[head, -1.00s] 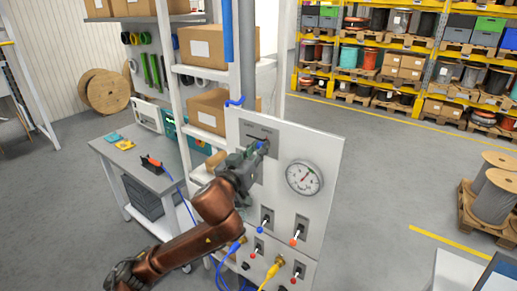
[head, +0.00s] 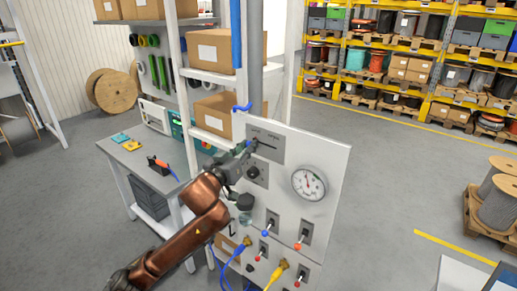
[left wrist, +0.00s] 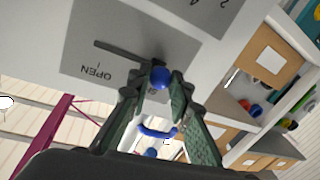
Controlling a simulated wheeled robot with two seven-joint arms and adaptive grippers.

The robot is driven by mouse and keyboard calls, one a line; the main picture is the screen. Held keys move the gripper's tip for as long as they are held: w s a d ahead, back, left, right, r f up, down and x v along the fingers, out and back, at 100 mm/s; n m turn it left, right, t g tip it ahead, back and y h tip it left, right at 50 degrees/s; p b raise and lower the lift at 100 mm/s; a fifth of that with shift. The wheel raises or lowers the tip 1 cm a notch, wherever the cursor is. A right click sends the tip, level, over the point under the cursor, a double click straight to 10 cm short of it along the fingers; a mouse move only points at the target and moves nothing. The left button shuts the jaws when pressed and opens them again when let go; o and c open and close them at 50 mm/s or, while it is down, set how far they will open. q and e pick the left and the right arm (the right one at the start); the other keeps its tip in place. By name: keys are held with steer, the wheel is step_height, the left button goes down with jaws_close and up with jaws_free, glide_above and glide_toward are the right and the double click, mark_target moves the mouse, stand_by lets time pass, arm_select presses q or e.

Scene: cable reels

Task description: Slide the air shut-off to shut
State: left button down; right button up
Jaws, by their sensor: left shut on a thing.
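The air shut-off is a slider with a blue ball knob (left wrist: 159,77) in a straight slot on a grey plate (head: 268,146) at the top of the white panel. The wrist view shows the plate upside down, with "OPEN" by one end of the slot. The knob is at the other end, by a label mostly hidden by the fingers. My left gripper (head: 247,147) is shut on the knob; its fingers (left wrist: 160,98) show on both sides of it. My right gripper is not in view.
The panel (head: 325,155) also bears a round gauge (head: 308,183), several toggle switches and blue and yellow cables below. A blue hook (head: 243,107) is at its top left edge. A shelf with boxes stands behind, a grey bench (head: 150,165) at the left.

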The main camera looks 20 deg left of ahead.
arm_select(q)
steer(key=shift+a+r, duration=0.1)
steer(key=c, duration=2.1)
jaws_free()
steer(key=shift+a, duration=0.1)
steer(key=o, duration=0.3)
steer(key=shift+o, duration=0.3)
steer(key=s+a, duration=0.1)
steer(key=s, duration=1)
steer(key=shift+s+a, duration=0.4)
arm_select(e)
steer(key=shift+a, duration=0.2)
